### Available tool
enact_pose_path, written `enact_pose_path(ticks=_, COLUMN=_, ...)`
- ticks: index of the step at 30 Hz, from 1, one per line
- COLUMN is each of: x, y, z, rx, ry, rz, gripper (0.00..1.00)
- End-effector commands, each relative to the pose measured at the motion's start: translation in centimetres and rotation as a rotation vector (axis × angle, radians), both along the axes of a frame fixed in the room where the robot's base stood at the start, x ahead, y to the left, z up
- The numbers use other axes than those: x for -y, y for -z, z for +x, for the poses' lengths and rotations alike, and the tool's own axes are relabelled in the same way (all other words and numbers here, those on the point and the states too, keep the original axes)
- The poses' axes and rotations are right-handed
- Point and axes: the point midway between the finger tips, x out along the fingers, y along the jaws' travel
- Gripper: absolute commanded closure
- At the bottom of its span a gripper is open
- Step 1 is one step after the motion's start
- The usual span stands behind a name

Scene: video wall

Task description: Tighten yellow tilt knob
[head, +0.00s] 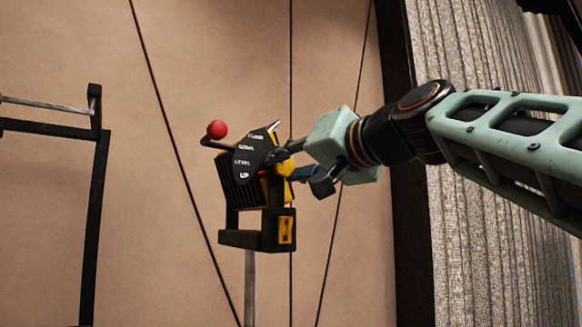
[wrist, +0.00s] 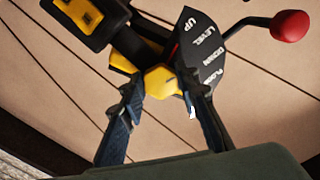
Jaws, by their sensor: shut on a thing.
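The yellow tilt knob (wrist: 161,82) sits on the side of a black and yellow device, below its dark labelled plate (wrist: 200,58). In the wrist view my gripper (wrist: 165,88) has one finger on each side of the knob, shut on it. In the head view my gripper (head: 296,168) reaches in from the right and meets the device's right side. The plate reads UP, LEVEL, DOWN and a fourth word partly hidden by a finger.
A lever with a red ball (head: 217,129) sticks out to the left of the device. The device's black bracket (head: 238,239) stands on a thin grey post (head: 250,290). A black frame (head: 92,200) stands at the left. Dark cables cross before the tan wall (head: 180,60).

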Motion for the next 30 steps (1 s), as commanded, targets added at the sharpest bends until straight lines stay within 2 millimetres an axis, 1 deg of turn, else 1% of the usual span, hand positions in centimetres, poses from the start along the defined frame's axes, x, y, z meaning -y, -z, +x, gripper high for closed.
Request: enact_pose_path(ticks=30, x=-0.09, y=-0.45, z=-0.1, rx=-0.539, ry=0.002, rz=0.797, gripper=0.95)
